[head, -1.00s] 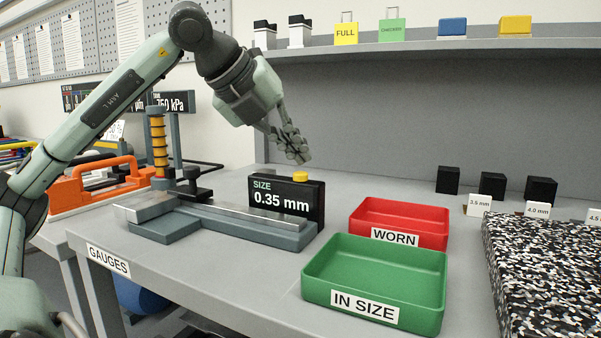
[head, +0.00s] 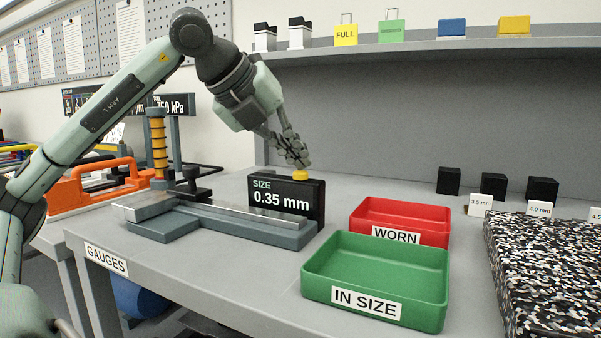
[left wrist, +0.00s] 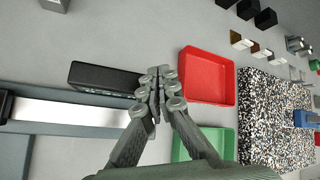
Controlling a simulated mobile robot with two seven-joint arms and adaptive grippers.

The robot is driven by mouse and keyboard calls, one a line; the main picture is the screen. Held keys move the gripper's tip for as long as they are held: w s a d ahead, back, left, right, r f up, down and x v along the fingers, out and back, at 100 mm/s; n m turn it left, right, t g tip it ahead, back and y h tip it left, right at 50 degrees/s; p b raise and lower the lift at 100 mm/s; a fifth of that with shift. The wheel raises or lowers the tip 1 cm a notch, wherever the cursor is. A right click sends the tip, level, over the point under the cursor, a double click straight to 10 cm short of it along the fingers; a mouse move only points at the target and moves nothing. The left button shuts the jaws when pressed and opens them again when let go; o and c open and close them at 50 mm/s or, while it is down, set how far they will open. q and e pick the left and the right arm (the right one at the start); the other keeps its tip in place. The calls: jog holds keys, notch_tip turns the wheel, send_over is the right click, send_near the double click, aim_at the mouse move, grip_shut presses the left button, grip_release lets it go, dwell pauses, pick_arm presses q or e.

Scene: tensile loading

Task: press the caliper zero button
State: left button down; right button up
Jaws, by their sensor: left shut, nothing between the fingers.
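The caliper display (head: 284,199) is a black block reading "SIZE 0.35 mm", standing behind the grey caliper bed (head: 270,231) with its metal bar. The yellow zero button (head: 300,175) sits on top of the display, toward its right end. My left gripper (head: 303,165) is shut and empty, pointing down with its fingertips at the button; whether they touch it I cannot tell. In the left wrist view the shut fingers (left wrist: 155,82) lie over the right end of the black display (left wrist: 105,78), and the button is hidden. My right gripper is not in view.
A red WORN tray (head: 400,221) and a green IN SIZE tray (head: 376,281) stand right of the caliper. A speckled block (head: 545,270) and several black blocks are farther right. An orange-handled case (head: 95,185) is at the left.

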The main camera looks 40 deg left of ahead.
aim_at(296, 172)
pick_arm(q)
jog(key=shift+f+b, duration=0.4)
dwell(0.3)
jog(key=shift+r, duration=0.1)
jog(key=shift+r+p, duration=0.65)
jog(key=shift+r, duration=0.15)
notch_tip(296, 172, up, 5)
jog(key=p, duration=0.4)
jog(key=shift+r, duration=0.1)
dwell(0.9)
